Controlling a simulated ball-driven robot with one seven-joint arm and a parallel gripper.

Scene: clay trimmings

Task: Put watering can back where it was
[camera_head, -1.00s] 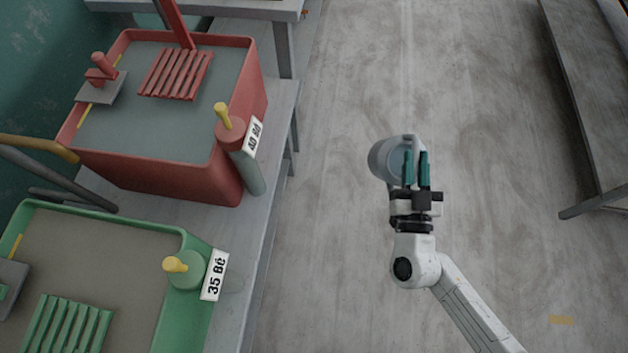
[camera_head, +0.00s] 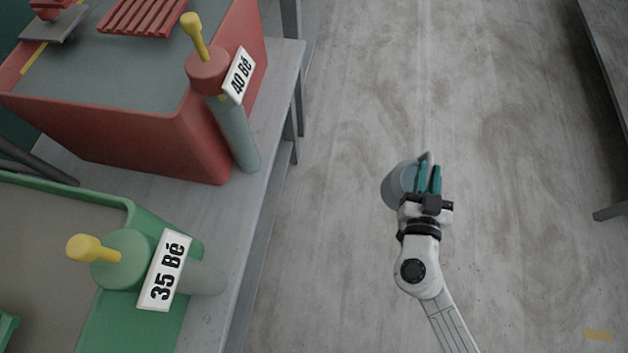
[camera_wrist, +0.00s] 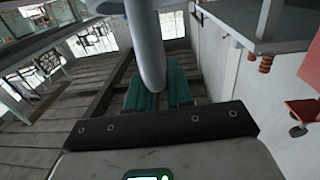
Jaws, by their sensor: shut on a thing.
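The watering can (camera_head: 393,188) is a grey, rounded vessel in the head view, held out over the open floor to the right of the bench. My gripper (camera_head: 428,180) has its two teal fingers shut on the can, on its right side. The fingers cover part of the can. In the wrist view a smooth grey part of the watering can (camera_wrist: 147,45) runs down between the teal fingers of my gripper (camera_wrist: 158,90).
A grey bench (camera_head: 262,135) on the left bears a red tub (camera_head: 150,140) and a green tub (camera_head: 110,320), with tags reading "40 Bé" (camera_head: 239,75) and "35 Bé" (camera_head: 164,270). Another table edge (camera_head: 605,80) stands at the far right.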

